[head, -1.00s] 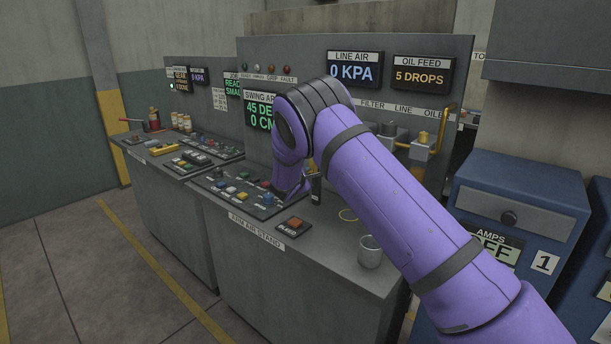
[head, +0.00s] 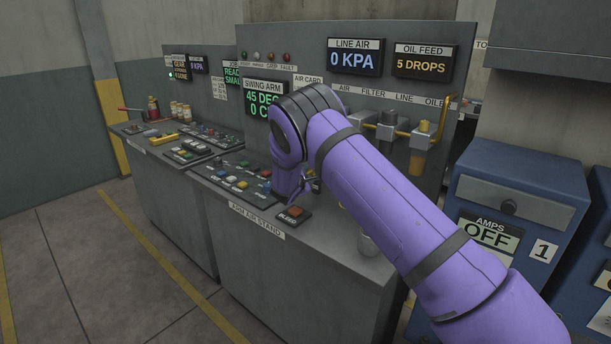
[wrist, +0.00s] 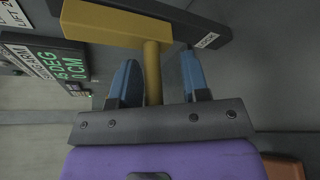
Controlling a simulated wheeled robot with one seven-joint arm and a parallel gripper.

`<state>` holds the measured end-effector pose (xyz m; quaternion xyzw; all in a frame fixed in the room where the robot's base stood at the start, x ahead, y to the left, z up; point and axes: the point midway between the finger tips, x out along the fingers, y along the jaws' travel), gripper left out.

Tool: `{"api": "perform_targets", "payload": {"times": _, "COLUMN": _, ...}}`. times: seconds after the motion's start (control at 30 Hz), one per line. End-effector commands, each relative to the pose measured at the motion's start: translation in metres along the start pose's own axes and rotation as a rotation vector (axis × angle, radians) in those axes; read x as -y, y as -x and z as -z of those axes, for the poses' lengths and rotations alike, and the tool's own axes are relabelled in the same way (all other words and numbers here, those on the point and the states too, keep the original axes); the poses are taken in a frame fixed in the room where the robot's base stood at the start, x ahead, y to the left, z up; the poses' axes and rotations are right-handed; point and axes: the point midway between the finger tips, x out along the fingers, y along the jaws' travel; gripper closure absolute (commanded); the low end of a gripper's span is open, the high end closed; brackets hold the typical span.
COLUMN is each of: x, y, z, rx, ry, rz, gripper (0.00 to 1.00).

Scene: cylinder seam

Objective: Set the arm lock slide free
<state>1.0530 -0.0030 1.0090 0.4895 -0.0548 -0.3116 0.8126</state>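In the wrist view a yellow slide with a round stem (wrist: 152,70) and a wide yellow head (wrist: 115,24) lies beside a dark bar (wrist: 190,18). A small white tag on the bar seems to read LOCK. My gripper (wrist: 160,78) has its two blue fingers apart, one on each side of the stem. A gap shows at the right finger; at the left finger I cannot tell whether it touches. In the head view my purple arm reaches over the stand, and the slide and fingertips are mostly hidden behind it.
The swing arm display (head: 264,98) reads 45 degrees. The line air display (head: 354,62) reads 0 KPA. A bleed button (head: 294,211) sits on the stand's front edge, with a button panel (head: 235,180) left of it.

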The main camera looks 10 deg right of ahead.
Motion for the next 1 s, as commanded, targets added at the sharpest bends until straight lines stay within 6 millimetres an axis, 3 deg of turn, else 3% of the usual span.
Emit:
{"api": "perform_targets", "payload": {"times": 0.37, "x": -0.002, "y": 0.011, "z": 0.0, "rx": 0.0, "ry": -0.001, "rz": -0.002, "gripper": 0.58}}
{"api": "perform_targets", "payload": {"times": 0.8, "x": -0.002, "y": 0.088, "z": 0.0, "rx": 0.0, "ry": -0.002, "rz": -0.002, "gripper": 0.58}}
{"api": "perform_targets", "payload": {"times": 1.0, "x": -0.001, "y": 0.105, "z": 0.0, "rx": 0.0, "ry": -0.001, "rz": -0.002, "gripper": 0.58}}
